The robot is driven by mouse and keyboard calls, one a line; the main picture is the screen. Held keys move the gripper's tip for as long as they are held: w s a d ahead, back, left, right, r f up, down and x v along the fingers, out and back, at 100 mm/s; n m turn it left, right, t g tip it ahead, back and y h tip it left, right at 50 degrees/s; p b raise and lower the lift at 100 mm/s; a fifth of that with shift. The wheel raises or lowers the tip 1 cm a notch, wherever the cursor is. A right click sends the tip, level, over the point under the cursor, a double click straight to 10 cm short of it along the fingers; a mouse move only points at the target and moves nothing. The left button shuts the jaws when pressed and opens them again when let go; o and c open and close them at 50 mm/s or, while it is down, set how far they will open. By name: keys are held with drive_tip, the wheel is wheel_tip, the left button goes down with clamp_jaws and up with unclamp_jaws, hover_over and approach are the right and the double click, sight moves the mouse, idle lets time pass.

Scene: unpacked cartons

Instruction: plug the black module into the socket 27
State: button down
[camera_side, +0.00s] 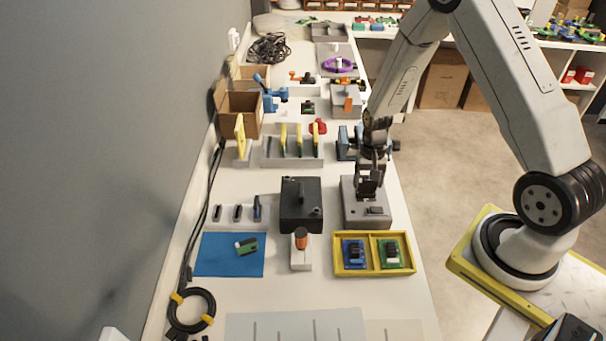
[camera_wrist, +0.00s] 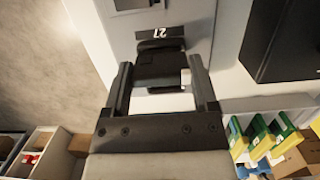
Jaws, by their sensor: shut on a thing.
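My gripper (camera_wrist: 162,75) is shut on the black module (camera_wrist: 160,62), which sits between its two fingers in the wrist view. In the side view my gripper (camera_side: 370,178) and the dark module are over the grey box (camera_side: 352,216) at the right of the bench. A dark label marked 27 (camera_wrist: 160,33) lies on the grey surface just past the module in the wrist view. The socket opening is hidden behind the module and fingers. I cannot tell whether the module is in the socket or just above it.
A black box (camera_side: 300,200) stands left of the grey box. A yellow tray (camera_side: 374,271) with a blue and a green board lies in front. A grey rack (camera_side: 270,155) with yellow-edged boards stands behind. The bench's right edge is close to the grey box.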

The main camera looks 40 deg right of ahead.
drive_tip(key=shift+f, duration=0.25)
idle(0.8)
unclamp_jaws()
drive_tip(key=shift+r, duration=0.1)
wheel_tip(320, 180, up, 8)
drive_tip(key=shift+w+d+f, duration=0.2)
drive_tip(key=shift+w+d, duration=0.2)
drive_tip(key=shift+w, duration=0.05)
idle(0.4)
